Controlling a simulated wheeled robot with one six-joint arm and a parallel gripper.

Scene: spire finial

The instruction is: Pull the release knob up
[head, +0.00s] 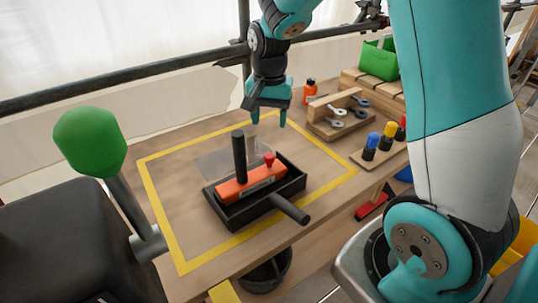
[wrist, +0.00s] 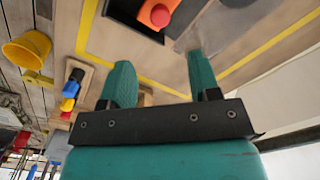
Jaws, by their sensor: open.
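The release knob (head: 269,159) is small and red and stands on the right part of an orange block (head: 250,182). The block sits in a black tray (head: 262,206) on the table. In the wrist view the knob (wrist: 163,10) is at the top edge, on the orange block (wrist: 148,14), which is cut off by the frame. My gripper (head: 268,119) is open and empty. It hangs fingers down, above and behind the knob in the head view, apart from it. In the wrist view both teal fingers of my gripper (wrist: 160,60) are spread below the knob.
A black post (head: 239,157) stands upright left of the knob, and a black handle (head: 290,209) sticks out of the tray's front right. Yellow tape (head: 160,205) outlines the area. A wooden wrench holder (head: 335,125) and colored-handled tools (head: 379,144) stand to the right.

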